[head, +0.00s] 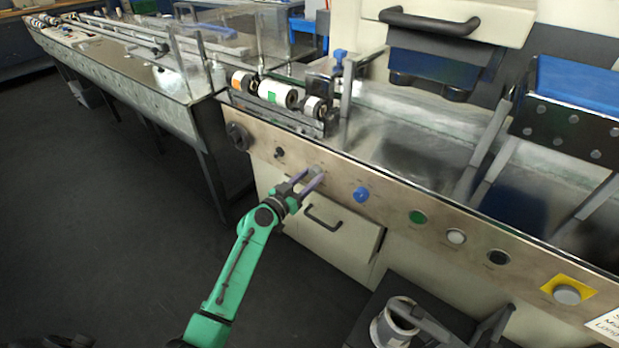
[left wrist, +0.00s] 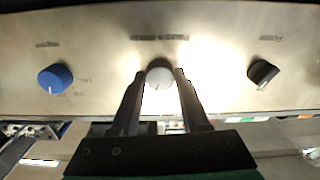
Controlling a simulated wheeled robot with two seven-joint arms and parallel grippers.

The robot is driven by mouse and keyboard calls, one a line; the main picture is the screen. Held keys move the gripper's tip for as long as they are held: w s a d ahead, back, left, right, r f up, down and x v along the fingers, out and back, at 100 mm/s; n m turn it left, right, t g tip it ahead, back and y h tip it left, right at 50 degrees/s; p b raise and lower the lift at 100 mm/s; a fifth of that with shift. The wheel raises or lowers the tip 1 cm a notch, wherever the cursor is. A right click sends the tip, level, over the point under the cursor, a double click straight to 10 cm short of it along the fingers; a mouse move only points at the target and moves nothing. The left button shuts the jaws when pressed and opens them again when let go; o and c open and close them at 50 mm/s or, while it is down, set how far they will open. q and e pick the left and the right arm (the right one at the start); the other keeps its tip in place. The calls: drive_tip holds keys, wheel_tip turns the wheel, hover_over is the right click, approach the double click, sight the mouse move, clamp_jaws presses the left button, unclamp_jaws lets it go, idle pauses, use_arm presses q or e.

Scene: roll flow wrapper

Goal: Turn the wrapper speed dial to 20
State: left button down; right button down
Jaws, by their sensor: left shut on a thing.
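My left gripper (head: 306,182) reaches up to the front control panel of the wrapper. Its fingers are shut on a grey dial (head: 318,171), one on each side. In the left wrist view, the same grey dial (left wrist: 160,73) sits between the two fingertips (left wrist: 160,82), with a small mark on its face. The label by the dial is too blurred to read, so I cannot tell its setting. My right gripper does not clearly show.
A blue knob (head: 361,194) sits right of the grey dial and a black knob (head: 279,152) left of it. Green (head: 417,217), white (head: 456,236) and black (head: 498,257) buttons and a yellow-backed button (head: 567,294) follow along the panel. A drawer handle (head: 323,218) is below.

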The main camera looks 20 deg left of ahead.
use_arm(q)
drive_tip(key=n, duration=0.4)
drive_tip(key=shift+n, duration=0.3)
drive_tip(key=n, duration=0.4)
drive_tip(key=shift+d+n, duration=0.1)
drive_tip(key=shift+n, duration=0.2)
drive_tip(key=n+p, duration=0.1)
drive_tip(key=n, duration=0.4)
drive_tip(key=shift+r, duration=0.1)
drive_tip(key=n+p, duration=0.1)
drive_tip(key=n, duration=0.4)
drive_tip(key=shift+c, duration=1.9)
unclamp_jaws()
drive_tip(key=shift+s, duration=0.1)
